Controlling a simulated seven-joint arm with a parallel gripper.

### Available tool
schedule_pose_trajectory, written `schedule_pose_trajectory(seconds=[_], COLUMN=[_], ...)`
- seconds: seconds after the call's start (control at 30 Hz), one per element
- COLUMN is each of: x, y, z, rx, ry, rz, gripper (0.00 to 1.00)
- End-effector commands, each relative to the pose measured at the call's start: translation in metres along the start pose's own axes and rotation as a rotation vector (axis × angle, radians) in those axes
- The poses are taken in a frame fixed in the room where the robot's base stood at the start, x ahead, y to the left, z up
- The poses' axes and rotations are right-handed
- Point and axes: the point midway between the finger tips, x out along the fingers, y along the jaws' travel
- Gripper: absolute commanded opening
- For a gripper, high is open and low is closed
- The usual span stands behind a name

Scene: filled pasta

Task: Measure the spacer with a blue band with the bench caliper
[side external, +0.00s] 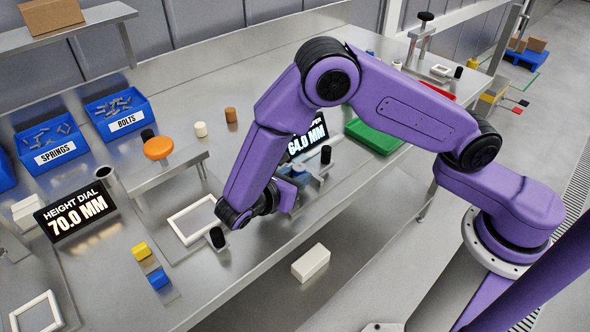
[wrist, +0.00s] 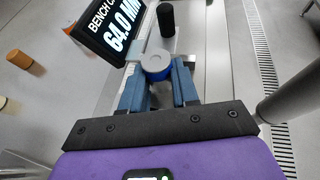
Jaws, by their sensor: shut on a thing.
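My gripper (wrist: 158,82) is shut on the spacer with a blue band (wrist: 157,64), whose round grey top and blue side show between the blue fingers in the wrist view. The spacer sits at the bench caliper, beside its metal bar (wrist: 190,45) and black knob (wrist: 166,20). I cannot tell whether the caliper jaws touch it. The caliper's display (wrist: 108,30) reads 64.0 MM. In the side view my arm partly covers this display (side external: 308,138), and the caliper's black knob (side external: 326,154) stands right of my gripper (side external: 292,188).
A height dial display (side external: 75,212) reads 70.0 MM at the left. A white square frame (side external: 172,218) and a black cylinder (side external: 217,238) are left of my gripper. A green tray (side external: 375,136) lies behind at right. White and brown cylinders (side external: 231,115) stand behind; a white block (side external: 310,262) is in front.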

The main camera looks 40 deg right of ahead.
Motion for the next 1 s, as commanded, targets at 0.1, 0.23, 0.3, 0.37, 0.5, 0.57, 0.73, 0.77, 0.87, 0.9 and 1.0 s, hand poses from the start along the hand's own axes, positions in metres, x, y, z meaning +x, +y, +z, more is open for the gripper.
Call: schedule_pose_trajectory(seconds=[0.1,0.23,0.3,0.37,0.5,0.57,0.73,0.77,0.87,0.9,1.0], x=[0.0007,0.0007,0.0007,0.0007,0.0009,0.0012,0.0023,0.0025,0.0030,0.0033,0.0039], y=[0.0000,0.0001,0.0001,0.0001,0.0001,0.0001,0.0001,0.0001,0.0002,0.0002,0.0003], z=[-0.0016,-0.0017,-0.0016,-0.0016,-0.0021,-0.0027,-0.0052,-0.0057,-0.0072,-0.0078,-0.0094], rx=[0.001,0.001,0.001,0.000,0.000,0.000,0.000,0.000,0.000,0.000,0.000], ry=[0.000,0.000,0.000,0.000,0.000,-0.001,-0.001,-0.001,-0.001,-0.001,-0.001], rz=[0.000,0.000,0.000,0.000,0.000,0.000,0.000,0.000,0.000,0.000,0.000], gripper=[0.00,0.00,0.00,0.00,0.00,0.00,0.00,0.00,0.00,0.00,0.00])
